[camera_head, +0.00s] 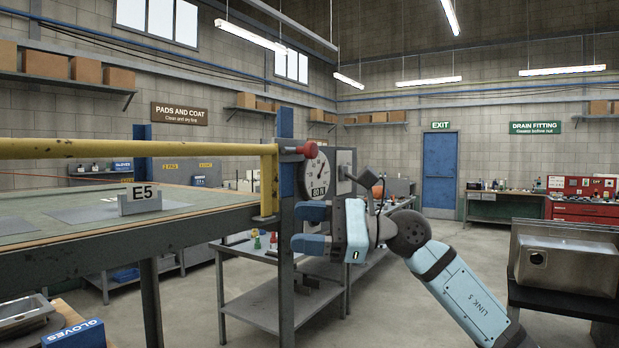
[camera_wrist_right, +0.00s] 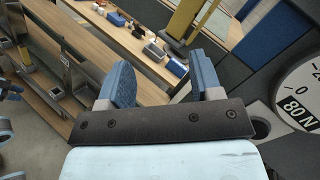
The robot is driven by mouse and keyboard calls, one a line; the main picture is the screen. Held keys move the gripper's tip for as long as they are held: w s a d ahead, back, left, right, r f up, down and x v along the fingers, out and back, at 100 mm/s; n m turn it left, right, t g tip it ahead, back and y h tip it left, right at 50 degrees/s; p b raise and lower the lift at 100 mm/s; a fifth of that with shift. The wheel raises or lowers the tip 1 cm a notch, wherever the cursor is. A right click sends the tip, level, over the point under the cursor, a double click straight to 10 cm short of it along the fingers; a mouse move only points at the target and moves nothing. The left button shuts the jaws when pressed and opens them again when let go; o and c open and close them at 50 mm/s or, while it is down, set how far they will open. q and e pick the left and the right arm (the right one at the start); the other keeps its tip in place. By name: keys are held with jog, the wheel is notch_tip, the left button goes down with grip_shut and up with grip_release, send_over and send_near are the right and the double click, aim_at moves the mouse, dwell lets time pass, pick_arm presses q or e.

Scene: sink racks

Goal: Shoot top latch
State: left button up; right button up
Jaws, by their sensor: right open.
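A red knob (camera_head: 308,150) sits at the right end of a yellow rail (camera_head: 130,148), beside a blue upright post (camera_head: 286,175). I cannot tell for sure that this is the top latch. My right gripper (camera_head: 300,227) is below the knob and right of the post, its two blue fingers apart and pointing left, with nothing seen between them. The fingers also show apart in the right wrist view (camera_wrist_right: 162,62). A round dial (camera_head: 316,174) is just above the gripper, and its edge shows in the wrist view (camera_wrist_right: 300,95). My left gripper is out of view.
A bench (camera_head: 90,240) bearing a sign E5 (camera_head: 140,199) fills the left. A low grey shelf table (camera_head: 255,305) stands behind the post and gripper. A steel sink (camera_head: 566,262) stands on a rack at right. Open floor lies toward the blue door (camera_head: 439,170).

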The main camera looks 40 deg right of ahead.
jog(key=s+d+r+n+t+h+b, duration=0.25)
jog(key=s+d+r+h, duration=0.2)
jog(key=r, duration=0.25)
jog(key=n+t+h, duration=0.2)
jog(key=t+h, duration=0.1)
jog(key=h, duration=0.1)
send_near(315, 150)
pick_arm(q)
jog(key=p, duration=0.1)
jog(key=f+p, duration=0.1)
jog(key=p, duration=0.1)
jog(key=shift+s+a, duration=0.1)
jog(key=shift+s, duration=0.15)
pick_arm(e)
jog(key=x, duration=1.1)
jog(key=shift+s, duration=0.1)
